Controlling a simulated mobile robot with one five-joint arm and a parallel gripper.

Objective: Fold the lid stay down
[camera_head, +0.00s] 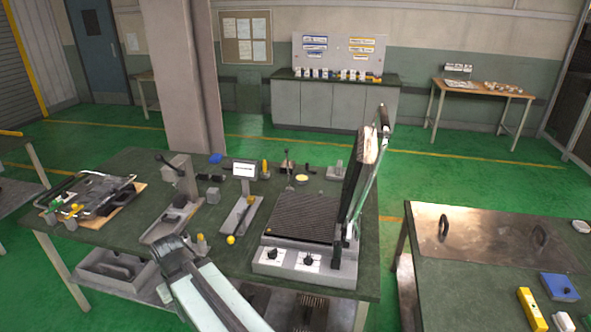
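A heating unit with a ribbed dark plate (300,217) stands on the green-topped workbench. Its lid (354,178) is raised, close to upright, at the unit's right side. A thin pale metal bar (369,178), which looks like the lid stay, runs up along the lid's right side. A dark handle (384,115) sits near the top. How the bar joins the lid and base is too small to tell. My pale arm with a dark joint reaches in from the bottom, left of the unit and apart from it. I cannot make out my gripper's fingers.
Two control knobs (308,261) are on the unit's front. A sign stand (244,170), a grey fixture (180,180) and a dark frame on a board (92,192) occupy the bench to the left. A second bench (459,285) stands right, across a gap of green floor.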

